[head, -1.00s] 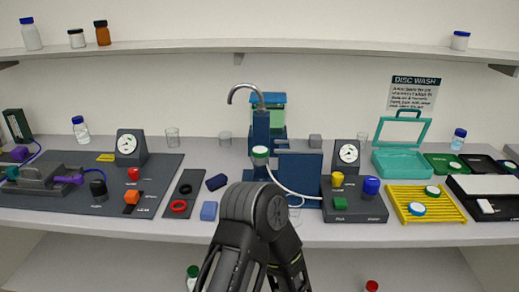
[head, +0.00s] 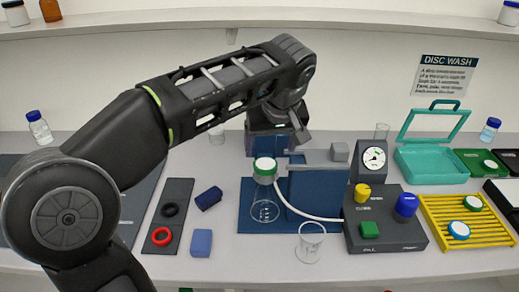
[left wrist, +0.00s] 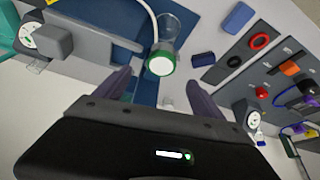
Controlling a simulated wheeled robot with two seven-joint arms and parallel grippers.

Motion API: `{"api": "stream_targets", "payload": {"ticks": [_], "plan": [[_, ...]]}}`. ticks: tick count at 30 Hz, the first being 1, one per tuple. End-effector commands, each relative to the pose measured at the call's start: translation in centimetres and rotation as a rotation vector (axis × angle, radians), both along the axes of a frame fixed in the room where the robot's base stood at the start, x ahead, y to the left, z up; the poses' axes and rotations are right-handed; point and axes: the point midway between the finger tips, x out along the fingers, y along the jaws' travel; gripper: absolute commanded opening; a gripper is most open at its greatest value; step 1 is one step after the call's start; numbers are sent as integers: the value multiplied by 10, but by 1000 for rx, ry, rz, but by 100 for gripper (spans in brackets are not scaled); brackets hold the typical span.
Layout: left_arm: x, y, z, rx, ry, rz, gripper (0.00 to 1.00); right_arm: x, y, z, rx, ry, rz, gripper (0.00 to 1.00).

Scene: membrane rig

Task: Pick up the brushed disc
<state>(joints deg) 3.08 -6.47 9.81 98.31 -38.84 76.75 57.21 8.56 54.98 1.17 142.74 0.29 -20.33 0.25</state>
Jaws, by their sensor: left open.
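I cannot tell which disc is the brushed one. A white-topped disc with a green rim (head: 265,164) sits on a clear glass flask (head: 265,208) in the middle; it also shows in the left wrist view (left wrist: 161,63). Two white discs with blue rims (head: 459,229) (head: 473,202) lie on the yellow rack (head: 433,215) at the right. My left gripper (head: 280,130) is behind and above the flask, its fingers partly hidden. In the left wrist view its fingers (left wrist: 160,92) are spread and empty, with the green-rimmed disc beyond them. My right gripper is out of view.
A blue upright panel (head: 318,195) and white tube stand right of the flask. A glass beaker (head: 311,242) and a dark control box (head: 385,222) are in front and right. Black and red rings (head: 160,237) lie left. A teal case (head: 430,160) stands open at the back.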

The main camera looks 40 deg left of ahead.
Motion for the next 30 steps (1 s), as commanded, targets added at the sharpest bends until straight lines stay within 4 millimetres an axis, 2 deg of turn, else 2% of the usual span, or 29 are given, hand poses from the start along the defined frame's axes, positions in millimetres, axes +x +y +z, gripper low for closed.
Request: {"api": "stream_targets", "payload": {"ticks": [11,21,30], "plan": [[-2,1,2,2,2,10,79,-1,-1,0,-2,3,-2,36],[5,9,-22,1,3,10,79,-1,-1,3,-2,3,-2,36],[5,9,-23,1,3,9,79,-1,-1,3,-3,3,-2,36]]}}
